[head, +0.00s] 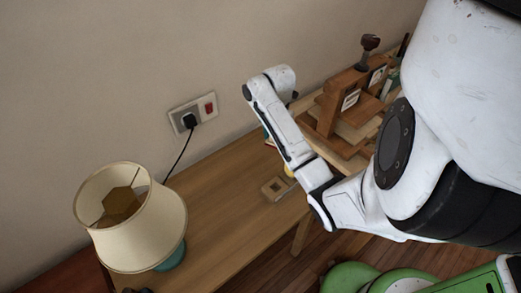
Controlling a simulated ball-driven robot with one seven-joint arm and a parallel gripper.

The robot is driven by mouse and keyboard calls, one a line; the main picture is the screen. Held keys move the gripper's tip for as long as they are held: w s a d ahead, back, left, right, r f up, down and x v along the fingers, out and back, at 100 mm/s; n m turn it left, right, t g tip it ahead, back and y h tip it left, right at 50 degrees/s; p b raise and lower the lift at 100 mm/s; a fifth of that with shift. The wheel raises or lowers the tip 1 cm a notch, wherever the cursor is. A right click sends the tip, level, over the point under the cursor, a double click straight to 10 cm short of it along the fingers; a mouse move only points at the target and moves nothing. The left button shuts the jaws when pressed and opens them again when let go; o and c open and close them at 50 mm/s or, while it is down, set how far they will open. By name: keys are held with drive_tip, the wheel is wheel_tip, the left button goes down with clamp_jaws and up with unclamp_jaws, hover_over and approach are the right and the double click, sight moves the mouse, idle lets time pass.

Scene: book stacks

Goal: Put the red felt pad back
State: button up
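I cannot make out a red felt pad in the head view. My white arm reaches in from the right, bends near the table's front edge and rises toward the wall. My gripper's fingers do not show; the arm's far end points away behind its own link. A wooden press-like frame (328,113) with a dark knob (370,42) on top stands at the back right, partly covered by my arm.
A cream-shaded lamp (135,225) stands at the left of the wooden table (225,205), its cord running to a wall socket (193,115). The table's middle is clear.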

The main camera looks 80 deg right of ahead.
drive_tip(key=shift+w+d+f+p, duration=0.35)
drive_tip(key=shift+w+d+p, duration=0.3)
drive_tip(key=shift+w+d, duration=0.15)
hover_over(261, 149)
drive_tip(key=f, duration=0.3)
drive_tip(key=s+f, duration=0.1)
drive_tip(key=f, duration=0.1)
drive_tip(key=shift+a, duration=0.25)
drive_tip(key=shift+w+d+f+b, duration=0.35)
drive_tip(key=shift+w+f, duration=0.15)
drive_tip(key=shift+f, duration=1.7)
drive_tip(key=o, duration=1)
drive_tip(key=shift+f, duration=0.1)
